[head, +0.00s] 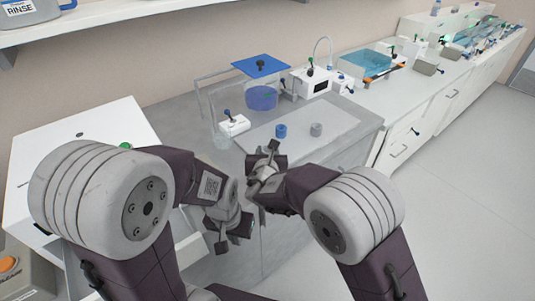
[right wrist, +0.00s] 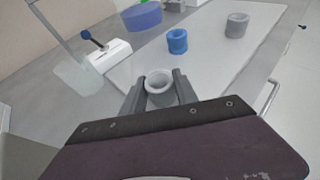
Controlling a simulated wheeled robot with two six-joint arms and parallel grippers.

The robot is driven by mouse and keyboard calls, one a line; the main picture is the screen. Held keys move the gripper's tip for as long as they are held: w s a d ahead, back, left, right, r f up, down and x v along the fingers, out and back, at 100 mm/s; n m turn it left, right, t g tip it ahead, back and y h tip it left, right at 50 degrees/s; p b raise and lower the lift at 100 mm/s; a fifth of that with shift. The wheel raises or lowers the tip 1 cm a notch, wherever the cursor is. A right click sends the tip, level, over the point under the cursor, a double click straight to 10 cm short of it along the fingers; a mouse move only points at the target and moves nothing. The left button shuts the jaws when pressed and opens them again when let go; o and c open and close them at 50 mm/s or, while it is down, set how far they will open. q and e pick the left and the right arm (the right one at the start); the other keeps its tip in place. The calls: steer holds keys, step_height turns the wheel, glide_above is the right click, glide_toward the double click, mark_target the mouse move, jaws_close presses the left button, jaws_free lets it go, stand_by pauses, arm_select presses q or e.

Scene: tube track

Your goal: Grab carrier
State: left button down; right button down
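A pale, ring-shaped carrier (right wrist: 160,81) with an open top sits between the fingers of my right gripper (right wrist: 160,90) in the right wrist view. Both fingers appear to touch its sides. In the head view my right gripper (head: 268,158) is near the front edge of the counter, in front of the mat. A blue carrier (head: 281,131) and a grey carrier (head: 316,129) stand upright and apart on the pale mat; the blue one (right wrist: 177,41) and grey one (right wrist: 237,25) also show in the right wrist view. My left gripper (head: 222,236) hangs lower, before the counter front; its finger opening is unclear.
The pale mat (head: 345,122) is mostly clear. A white switch box (head: 234,125) and a clear container (right wrist: 75,78) stand left of it. A blue round vessel (head: 262,98) under a blue plate (head: 261,66) and a white device (head: 310,83) stand behind.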

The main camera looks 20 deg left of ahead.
step_height(320, 180, up, 5)
steer(key=shift+f+p, duration=0.1)
steer(key=shift+p, duration=0.7)
steer(key=s+d+r, duration=0.2)
steer(key=d+r, duration=0.1)
steer(key=d, duration=0.2)
steer(key=s+d+r+b, duration=0.1)
steer(key=s+d+r, duration=0.1)
steer(key=d, duration=0.4)
steer(key=shift+r, duration=0.6)
